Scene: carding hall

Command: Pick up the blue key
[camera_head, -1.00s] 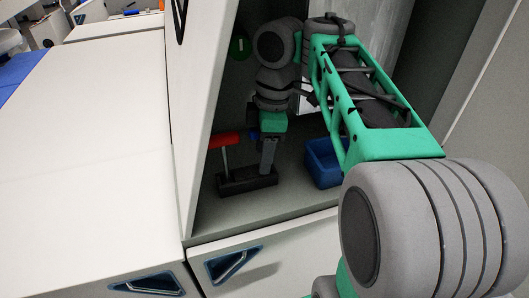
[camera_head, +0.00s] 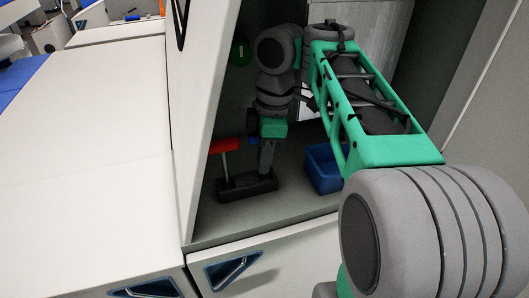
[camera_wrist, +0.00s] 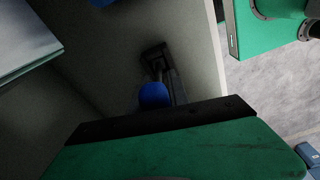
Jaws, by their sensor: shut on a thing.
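The blue key's rounded blue head (camera_wrist: 153,95) shows in the wrist view, right in front of my gripper's palm and beside a dark finger. I cannot tell whether the key's lower end is still in the holder. The key is hard to make out in the head view.
A red-handled thing (camera_head: 224,145) stands upright in the holder, left of my gripper. A blue bin (camera_head: 322,170) stands to the right on the cabinet floor (camera_head: 280,220). The cabinet's left wall (camera_head: 200,100) is close to my arm. A white worktop (camera_head: 90,150) lies left.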

